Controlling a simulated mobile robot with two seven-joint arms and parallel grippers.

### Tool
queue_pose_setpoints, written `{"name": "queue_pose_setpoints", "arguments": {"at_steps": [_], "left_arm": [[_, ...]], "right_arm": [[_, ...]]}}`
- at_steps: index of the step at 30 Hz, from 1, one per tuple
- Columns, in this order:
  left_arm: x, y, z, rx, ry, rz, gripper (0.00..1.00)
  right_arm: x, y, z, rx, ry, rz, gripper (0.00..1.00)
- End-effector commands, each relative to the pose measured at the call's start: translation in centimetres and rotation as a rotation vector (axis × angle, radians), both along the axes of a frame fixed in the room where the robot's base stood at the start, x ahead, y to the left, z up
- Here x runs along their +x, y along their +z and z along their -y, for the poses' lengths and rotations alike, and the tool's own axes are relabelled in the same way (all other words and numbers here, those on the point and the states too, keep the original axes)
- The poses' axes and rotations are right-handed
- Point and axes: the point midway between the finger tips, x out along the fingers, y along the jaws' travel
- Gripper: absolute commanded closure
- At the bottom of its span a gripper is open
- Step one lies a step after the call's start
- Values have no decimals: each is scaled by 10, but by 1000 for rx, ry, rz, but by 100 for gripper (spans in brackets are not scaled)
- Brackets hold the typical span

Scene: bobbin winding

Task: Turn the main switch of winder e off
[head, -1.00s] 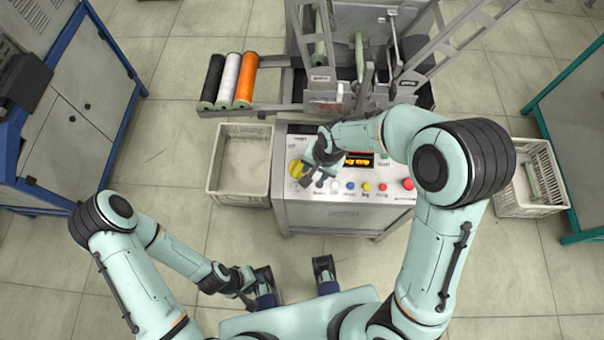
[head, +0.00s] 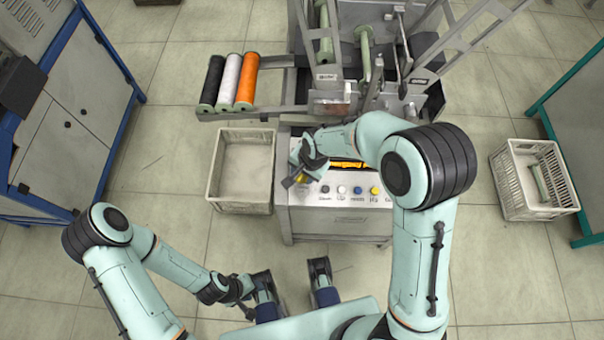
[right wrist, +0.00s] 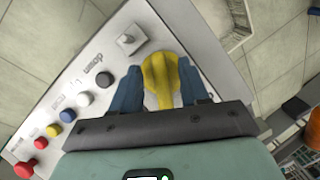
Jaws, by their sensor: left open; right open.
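The winder (head: 340,226) stands ahead with a white control panel on its front. A yellow rotary knob (right wrist: 158,75) sits at one end of the panel; I take it for the main switch, but its label is not readable. My right gripper (right wrist: 160,88) is open, with one blue finger on each side of the knob. I cannot tell if they touch it. In the head view the right gripper (head: 297,177) is over the panel's left end and partly covers the knob. My left gripper (head: 250,301) is low, well away from the panel, and open.
A grey toggle (right wrist: 131,38) is close to the fingers. Black, white, blue, yellow and red buttons (right wrist: 54,130) line the panel. An empty crate (head: 240,207) stands left of the winder, another crate (head: 512,205) at right. Thread spools (head: 229,82) lie behind.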

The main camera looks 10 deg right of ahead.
Motion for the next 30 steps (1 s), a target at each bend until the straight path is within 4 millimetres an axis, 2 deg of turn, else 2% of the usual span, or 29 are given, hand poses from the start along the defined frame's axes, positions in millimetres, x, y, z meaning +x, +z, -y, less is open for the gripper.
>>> {"name": "queue_pose_setpoints", "arguments": {"at_steps": [4, 13, 14, 15, 17, 18, 30], "left_arm": [[1, -2, 0, 0, 0, 4, 57], [2, -2, 0, 1, 1, 5, 57], [1, -2, 0, 1, 1, 5, 57], [1, -2, 0, 1, 1, 5, 57], [1, -2, 0, 1, 1, 5, 57], [1, -2, 0, 1, 1, 5, 57], [0, 3, 0, -1, -1, -2, 57]], "right_arm": [[2, -11, -1, -1, -1, -1, 55], [2, -12, -2, 1, -1, 1, 55], [2, -12, -2, 1, -1, 1, 62], [2, -12, -2, 1, 0, 1, 75], [2, -12, -2, 1, 0, 1, 94], [2, -12, -2, 1, 0, 1, 100], [2, -11, -2, -23, 50, -7, 100]]}}
